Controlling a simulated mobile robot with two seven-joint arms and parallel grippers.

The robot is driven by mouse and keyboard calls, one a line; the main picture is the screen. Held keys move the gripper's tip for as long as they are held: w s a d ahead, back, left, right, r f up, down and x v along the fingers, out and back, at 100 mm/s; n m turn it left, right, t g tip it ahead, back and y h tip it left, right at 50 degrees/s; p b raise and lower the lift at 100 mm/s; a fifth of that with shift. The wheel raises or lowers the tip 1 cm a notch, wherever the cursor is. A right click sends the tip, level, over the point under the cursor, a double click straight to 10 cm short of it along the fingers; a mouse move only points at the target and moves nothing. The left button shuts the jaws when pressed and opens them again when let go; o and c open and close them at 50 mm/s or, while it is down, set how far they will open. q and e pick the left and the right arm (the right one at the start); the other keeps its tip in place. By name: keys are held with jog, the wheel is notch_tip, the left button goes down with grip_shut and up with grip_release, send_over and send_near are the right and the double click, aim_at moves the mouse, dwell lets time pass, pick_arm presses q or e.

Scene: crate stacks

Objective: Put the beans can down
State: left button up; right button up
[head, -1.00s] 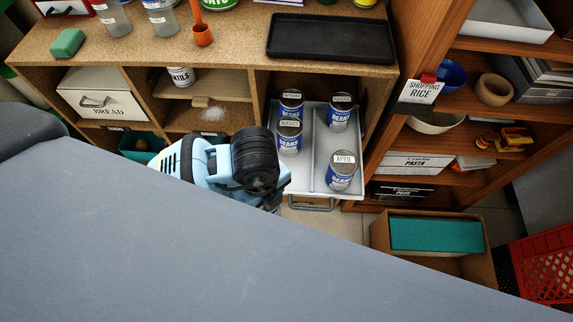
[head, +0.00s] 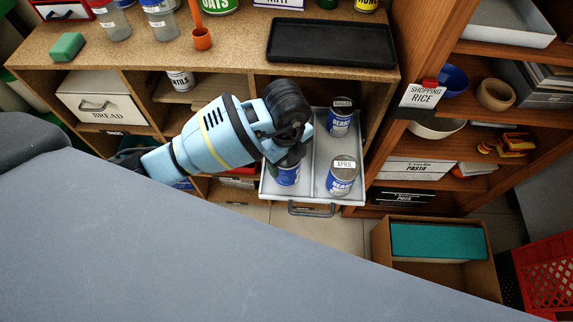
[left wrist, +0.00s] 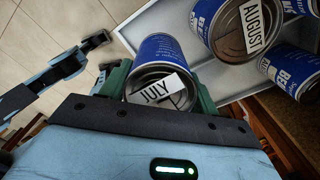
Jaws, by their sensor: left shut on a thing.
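My left gripper (head: 288,160) is over the left compartment of the pulled-out grey drawer (head: 312,155). It is shut on a blue beans can (head: 287,175) labelled JULY, which also shows between the green fingers in the left wrist view (left wrist: 165,70). The can is at the front of that compartment; whether it touches the drawer floor I cannot tell. The AUGUST can (left wrist: 228,35) stands close by, with another can (left wrist: 290,72) beside it. In the head view the right compartment holds the APRIL can (head: 342,178) in front and one can (head: 341,122) behind.
The counter above carries a black tray (head: 330,43) and a green sponge (head: 67,46). A tall wooden shelf (head: 393,75) stands close on the right. My gripper hides the drawer's back left.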

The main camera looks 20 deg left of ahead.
pick_arm(q)
jog(key=shift+f, duration=1.7)
jog(key=shift+f, duration=0.2)
jog(key=o, duration=1.3)
jog(key=shift+c, duration=0.2)
jog(key=shift+r, duration=0.1)
notch_tip(320, 180, up, 12)
jog(key=shift+r+p, duration=0.1)
jog(key=shift+p, duration=0.55)
